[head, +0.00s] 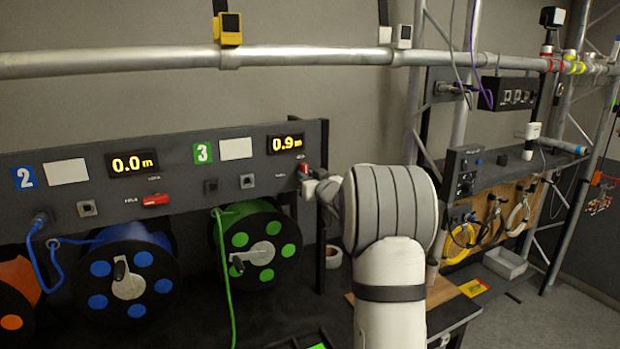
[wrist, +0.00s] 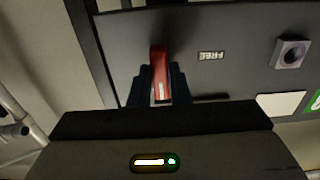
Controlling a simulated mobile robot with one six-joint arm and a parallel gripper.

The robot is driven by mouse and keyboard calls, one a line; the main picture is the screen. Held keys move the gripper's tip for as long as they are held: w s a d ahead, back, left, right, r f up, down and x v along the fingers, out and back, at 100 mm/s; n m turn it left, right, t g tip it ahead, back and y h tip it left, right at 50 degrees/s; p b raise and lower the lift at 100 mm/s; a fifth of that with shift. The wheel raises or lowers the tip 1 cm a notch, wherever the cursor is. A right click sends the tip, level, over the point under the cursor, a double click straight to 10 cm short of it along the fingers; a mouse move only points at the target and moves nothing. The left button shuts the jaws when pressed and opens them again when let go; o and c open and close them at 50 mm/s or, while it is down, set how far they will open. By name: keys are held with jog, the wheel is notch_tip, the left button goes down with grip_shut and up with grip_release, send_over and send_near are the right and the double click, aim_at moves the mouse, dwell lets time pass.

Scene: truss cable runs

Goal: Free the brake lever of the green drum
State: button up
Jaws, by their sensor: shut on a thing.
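The green drum (head: 257,245) hangs below the black panel, with a green cable running down from its top. Its brake lever (head: 303,168) is red and sits at the panel's right end, under the 0.9 m display. In the wrist view the red lever (wrist: 160,72) stands upright in the picture, beside an upside-down FREE label (wrist: 211,56). My gripper (wrist: 162,92) is shut on the lever, one dark finger on each side. In the head view my gripper (head: 312,187) is partly hidden by my wrist.
The blue drum (head: 128,275) is to the left, with its own red lever (head: 155,199) lying flat. A socket (head: 247,181) is left of my gripper; it also shows in the wrist view (wrist: 291,52). A truss pipe (head: 300,56) crosses above the panel.

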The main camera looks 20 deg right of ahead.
jog(key=shift+d, duration=0.35)
grip_shut()
jog(key=shift+a+f+n+b, duration=0.1)
jog(key=shift+a+n+b, duration=0.05)
jog(key=shift+n+b, duration=2.55)
jog(key=shift+a+n+b, duration=0.1)
jog(key=shift+n+b, duration=1.95)
jog(key=shift+n, duration=1.25)
jog(key=shift+a+f+n+b, duration=0.1)
jog(key=shift+a+n+b, duration=0.05)
jog(key=shift+n+b, duration=2.55)
jog(key=shift+r+n, duration=0.1)
jog(key=shift+n, duration=0.3)
jog(key=o, duration=0.8)
grip_release()
jog(key=shift+c, duration=0.2)
jog(key=shift+s, duration=0.1)
